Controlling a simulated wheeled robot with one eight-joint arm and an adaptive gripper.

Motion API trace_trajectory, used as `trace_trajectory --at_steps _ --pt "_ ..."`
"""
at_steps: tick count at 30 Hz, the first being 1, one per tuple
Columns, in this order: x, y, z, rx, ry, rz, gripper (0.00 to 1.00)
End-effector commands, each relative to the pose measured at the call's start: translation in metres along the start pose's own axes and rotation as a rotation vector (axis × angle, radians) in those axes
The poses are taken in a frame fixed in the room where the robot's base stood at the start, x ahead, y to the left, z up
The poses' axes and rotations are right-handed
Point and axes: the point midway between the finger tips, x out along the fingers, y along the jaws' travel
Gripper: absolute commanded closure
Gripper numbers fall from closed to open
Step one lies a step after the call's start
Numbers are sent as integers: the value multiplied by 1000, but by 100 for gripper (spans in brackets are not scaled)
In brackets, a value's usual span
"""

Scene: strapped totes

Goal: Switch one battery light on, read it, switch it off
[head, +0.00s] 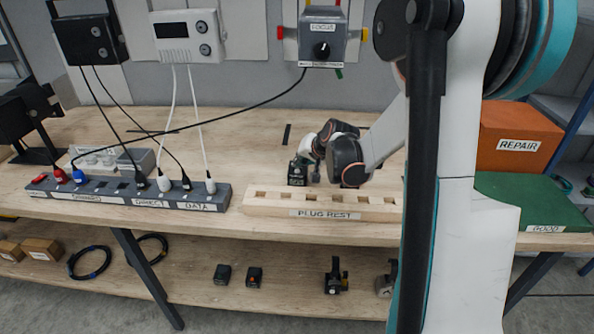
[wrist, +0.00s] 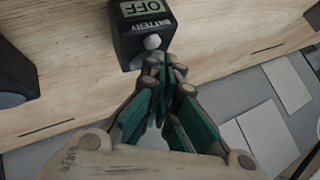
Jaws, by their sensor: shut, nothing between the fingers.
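A small black battery light (wrist: 142,30) is at the top of the wrist view, with a display reading OFF, a BATTERY label and a pale round knob (wrist: 152,42). In the head view the dark box (head: 297,172) stands on the bench behind the plug rest. My gripper (wrist: 160,62) is shut and empty, its teal-padded fingertips right at the knob. I cannot tell whether they touch it. In the head view my gripper (head: 314,172) is just right of the box, partly hidden by my arm.
The wooden plug rest (head: 262,208) lies in front of the box. A grey socket strip (head: 215,200) with plugs and cables is to its left. A FOCUS box (head: 321,38) hangs above.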

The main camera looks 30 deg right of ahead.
Motion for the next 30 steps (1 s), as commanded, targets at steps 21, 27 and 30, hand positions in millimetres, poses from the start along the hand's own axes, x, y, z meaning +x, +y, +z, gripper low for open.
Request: trace_trajectory --at_steps 21,27,30 --pt "2 2 2 0 0 0 100" --pt "-1 -1 -1 0 0 0 100" --pt "-1 -1 0 0 0 0 100"
